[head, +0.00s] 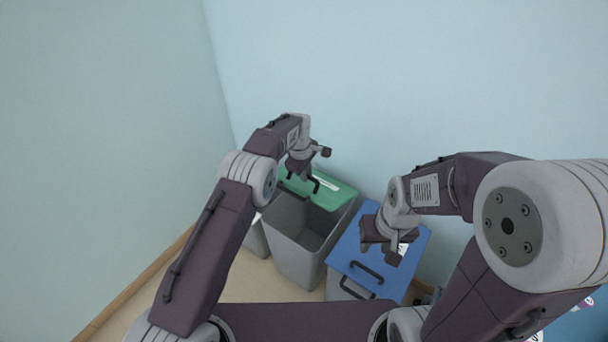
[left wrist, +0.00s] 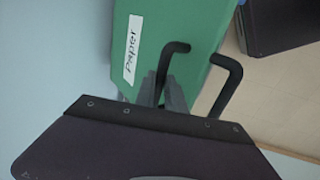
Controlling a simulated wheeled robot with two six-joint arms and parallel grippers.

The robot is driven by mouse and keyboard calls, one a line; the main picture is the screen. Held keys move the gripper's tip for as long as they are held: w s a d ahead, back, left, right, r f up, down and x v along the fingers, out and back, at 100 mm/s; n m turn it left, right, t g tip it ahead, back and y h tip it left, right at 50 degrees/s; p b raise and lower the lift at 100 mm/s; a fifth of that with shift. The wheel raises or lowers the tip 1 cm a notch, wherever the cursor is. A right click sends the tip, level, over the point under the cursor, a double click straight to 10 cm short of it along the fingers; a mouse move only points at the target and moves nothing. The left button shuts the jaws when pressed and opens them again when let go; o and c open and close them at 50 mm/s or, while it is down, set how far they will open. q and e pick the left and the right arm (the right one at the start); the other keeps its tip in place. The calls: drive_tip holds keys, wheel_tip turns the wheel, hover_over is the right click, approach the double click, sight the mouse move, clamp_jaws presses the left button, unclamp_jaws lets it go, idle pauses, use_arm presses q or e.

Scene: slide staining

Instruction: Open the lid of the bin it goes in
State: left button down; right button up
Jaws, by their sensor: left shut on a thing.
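The green bin lid (head: 338,195) stands raised at the back of a grey bin (head: 296,256), and the bin's open inside shows. In the left wrist view the green lid (left wrist: 190,22) carries a white label reading "Paper" (left wrist: 132,50) and a black bar handle (left wrist: 232,73). My left gripper (head: 298,181) is at the lid; in the left wrist view its fingers (left wrist: 168,88) are shut on the handle, partly hiding it. My right gripper (head: 380,254) hangs above the blue lid, its fingers apart and nothing seen between them.
A bin with a shut blue lid (head: 352,258) and black handles stands to the right of the grey bin. Part of another grey bin (head: 256,238) shows at the left. Pale blue walls close in behind and at the left. Bare floor (head: 250,282) lies in front.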

use_arm(q)
drive_tip(key=shift+d+f, duration=0.15)
drive_tip(key=shift+f, duration=0.05)
drive_tip(key=c, duration=1.4)
unclamp_jaws()
drive_tip(key=shift+d, duration=0.1)
drive_tip(key=shift+w+d+f, duration=0.1)
drive_tip(key=shift+w+f, duration=0.15)
drive_tip(key=shift+w, duration=0.1)
drive_tip(key=shift+s+r, duration=0.1)
drive_tip(key=shift+r, duration=0.2)
drive_tip(key=v, duration=0.8)
drive_tip(key=shift+r, duration=0.3)
use_arm(e)
drive_tip(key=shift+w+d, duration=0.1)
drive_tip(key=shift+w, duration=0.15)
